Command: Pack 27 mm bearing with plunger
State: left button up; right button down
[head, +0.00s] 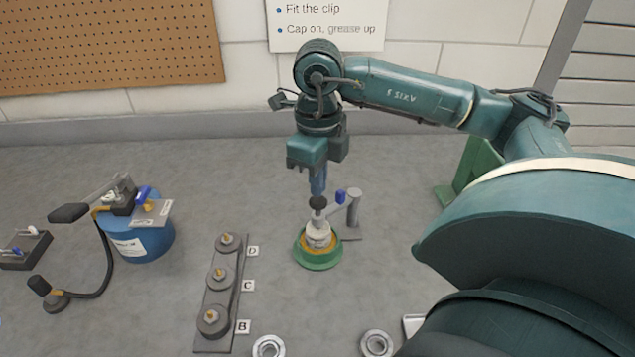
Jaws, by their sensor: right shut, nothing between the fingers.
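A green dish (310,264) stands on the grey bench near the middle of the head view. In it sits a white plunger body (318,236) with an orange ring at its base and a dark round knob (318,203) on top. My right gripper (317,190) is shut and empty, pointing straight down just over the knob. I cannot tell whether its fingertips touch the knob. Two metal ring bearings, a left one (268,347) and a right one (377,343), lie at the front edge of the view. My left gripper is out of view.
A rack (215,343) holds round grey pieces beside labels B, C and D. A blue grease container (145,240) with a black hose stands at left. A grey post (353,212) with a blue-tipped part stands right behind the dish. The bench between rack and dish is clear.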

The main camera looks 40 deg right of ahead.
jog(key=shift+f, duration=0.15)
dwell(0.4)
jog(key=shift+f+b, duration=1.1)
jog(key=shift+b, duration=0.1)
jog(key=shift+f, duration=0.1)
